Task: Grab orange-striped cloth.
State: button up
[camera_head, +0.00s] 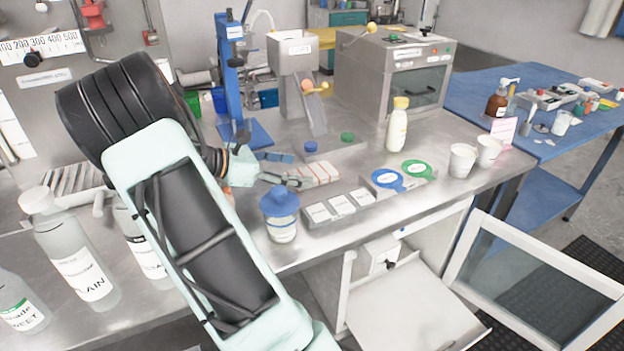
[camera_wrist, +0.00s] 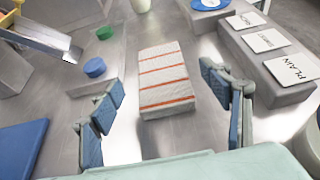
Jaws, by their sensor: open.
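The orange-striped cloth (camera_wrist: 165,80) is a folded white block with orange stripes lying on the metal worktop. In the wrist view it lies ahead of my gripper (camera_wrist: 165,122), roughly between the lines of the two blue-padded fingers. The fingers are spread wide and nothing is between their pads. In the head view the cloth (camera_head: 318,172) lies just right of my gripper (camera_head: 292,182), partly hidden by it. I cannot tell the exact height of the fingers above the worktop.
A grey block with labelled tiles (camera_wrist: 268,65) stands right of the cloth. Blue (camera_wrist: 95,67) and green (camera_wrist: 104,32) knobs are on its left. A blue-lidded jar (camera_head: 281,215) stands near the front edge. Cups (camera_head: 462,160) and a yellow-capped bottle (camera_head: 397,125) stand farther right.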

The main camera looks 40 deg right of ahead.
aim_at(319, 170)
jog(key=shift+b+x, duration=0.7)
jog(key=shift+x, duration=2.85)
jog(key=shift+d+r, duration=0.1)
jog(key=shift+r, duration=0.05)
jog(key=c, duration=1.2)
